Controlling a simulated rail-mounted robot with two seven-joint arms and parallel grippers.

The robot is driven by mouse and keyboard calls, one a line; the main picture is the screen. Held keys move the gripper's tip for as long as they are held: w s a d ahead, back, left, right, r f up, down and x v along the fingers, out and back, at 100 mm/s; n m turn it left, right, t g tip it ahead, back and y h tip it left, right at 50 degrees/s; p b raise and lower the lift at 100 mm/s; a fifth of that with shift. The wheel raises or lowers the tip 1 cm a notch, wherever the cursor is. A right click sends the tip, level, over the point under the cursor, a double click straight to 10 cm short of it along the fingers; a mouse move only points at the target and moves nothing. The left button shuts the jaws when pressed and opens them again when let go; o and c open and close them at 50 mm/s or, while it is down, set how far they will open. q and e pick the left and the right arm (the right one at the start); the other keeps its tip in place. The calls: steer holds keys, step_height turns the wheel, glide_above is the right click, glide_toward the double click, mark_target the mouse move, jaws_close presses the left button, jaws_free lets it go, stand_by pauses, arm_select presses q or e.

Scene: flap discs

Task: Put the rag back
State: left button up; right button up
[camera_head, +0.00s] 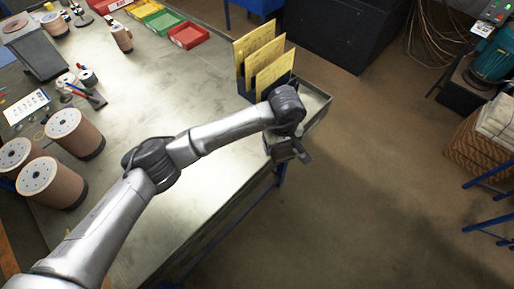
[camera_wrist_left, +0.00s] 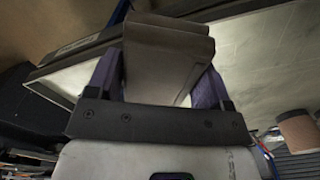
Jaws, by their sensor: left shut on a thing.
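My left gripper (camera_head: 300,153) hangs just past the right edge of the workbench, mostly hidden under its own wrist. In the left wrist view, a grey-brown folded piece, which looks like the rag (camera_wrist_left: 167,62), sits between its two purple-sided fingers. The fingers are closed on it. In the head view the rag is barely distinguishable from the dark gripper. A brown woven basket (camera_head: 475,150) with pale folded cloth (camera_head: 497,122) in it stands at the far right, well apart from the gripper. My right gripper is in neither view.
The metal-topped workbench (camera_head: 165,215) has a clear middle. A rack of yellow sheets (camera_head: 268,60) stands near its far right corner. Several reels (camera_head: 75,133) stand at the left, and coloured bins (camera_head: 188,35) at the back. Open floor (camera_head: 370,190) lies between bench and basket.

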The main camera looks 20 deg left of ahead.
arm_select(q)
steer(key=shift+s+d+n, duration=0.1)
steer(key=shift+s+n, duration=0.05)
steer(key=shift+n, duration=0.35)
glide_above(246, 156)
step_height(246, 156, down, 7)
steer(key=shift+f, duration=2.05)
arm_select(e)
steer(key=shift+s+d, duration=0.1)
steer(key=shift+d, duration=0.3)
arm_select(q)
steer(key=shift+f, duration=0.1)
steer(key=o, duration=0.9)
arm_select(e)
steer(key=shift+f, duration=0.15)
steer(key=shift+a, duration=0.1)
